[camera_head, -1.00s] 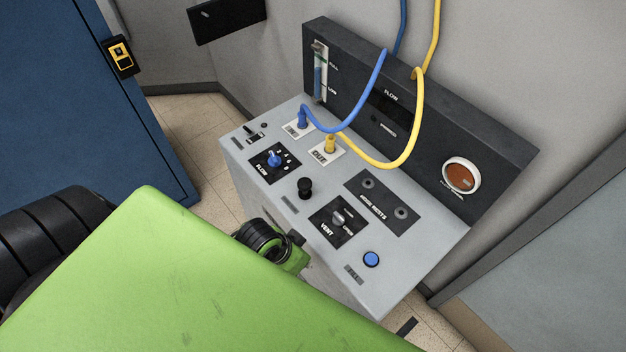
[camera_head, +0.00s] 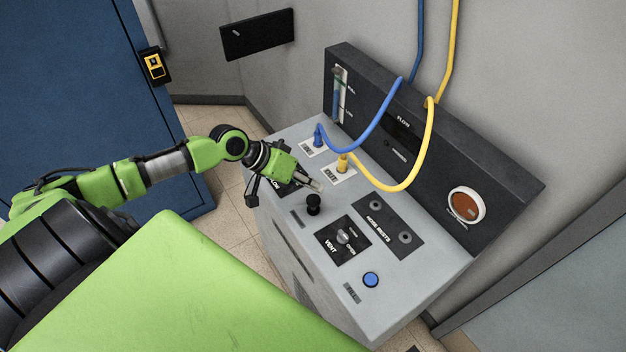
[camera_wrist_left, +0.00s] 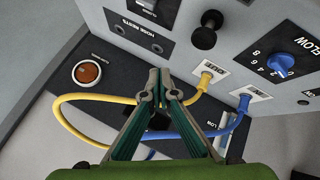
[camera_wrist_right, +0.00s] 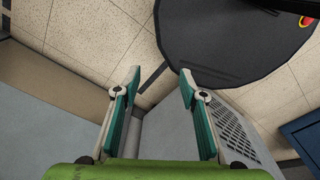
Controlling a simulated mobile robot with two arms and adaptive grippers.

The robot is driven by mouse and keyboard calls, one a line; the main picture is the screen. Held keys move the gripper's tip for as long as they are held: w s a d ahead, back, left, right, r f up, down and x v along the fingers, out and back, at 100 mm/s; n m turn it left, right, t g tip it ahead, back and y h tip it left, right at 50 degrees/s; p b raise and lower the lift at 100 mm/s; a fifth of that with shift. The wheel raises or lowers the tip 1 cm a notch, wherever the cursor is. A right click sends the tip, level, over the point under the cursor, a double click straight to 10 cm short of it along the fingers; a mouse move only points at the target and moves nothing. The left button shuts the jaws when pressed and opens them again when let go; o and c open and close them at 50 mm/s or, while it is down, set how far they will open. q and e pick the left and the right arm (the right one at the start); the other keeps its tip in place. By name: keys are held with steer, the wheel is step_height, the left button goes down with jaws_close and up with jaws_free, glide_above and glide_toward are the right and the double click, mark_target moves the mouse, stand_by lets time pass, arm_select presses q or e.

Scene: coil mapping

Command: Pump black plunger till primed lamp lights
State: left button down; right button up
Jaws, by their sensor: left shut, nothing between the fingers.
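The black plunger (camera_head: 313,204) stands upright on the grey console top (camera_head: 289,226); it also shows in the left wrist view (camera_wrist_left: 204,38). My left gripper (camera_head: 317,186) is shut and empty, just behind and above the plunger, apart from it as far as I can tell. Its closed fingertips (camera_wrist_left: 159,88) show in the left wrist view. The primed lamp (camera_head: 387,143) on the dark back panel looks small and dark, unlit. My right gripper (camera_wrist_right: 160,74) is open and empty over the floor, outside the head view.
The blue hose (camera_head: 372,113) and yellow hose (camera_head: 405,181) loop close behind my left gripper. The vent knob (camera_head: 343,237), hose nests (camera_head: 405,237) and blue button (camera_head: 371,280) lie nearer the front right. My left gripper partly hides the flow dial, whose blue knob (camera_wrist_left: 280,64) shows in the wrist view.

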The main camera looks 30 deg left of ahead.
mark_target(311, 199)
arm_select(q)
steer(key=shift+n+t, duration=0.4)
steer(key=shift+n, duration=0.1)
steer(key=w+a+r, duration=0.2)
steer(key=shift+a+r, duration=0.25)
steer(key=shift+a, duration=0.05)
arm_select(e)
steer(key=shift+d, duration=0.85)
arm_select(q)
steer(key=shift+f, duration=0.15)
arm_select(e)
steer(key=shift+f, duration=0.1)
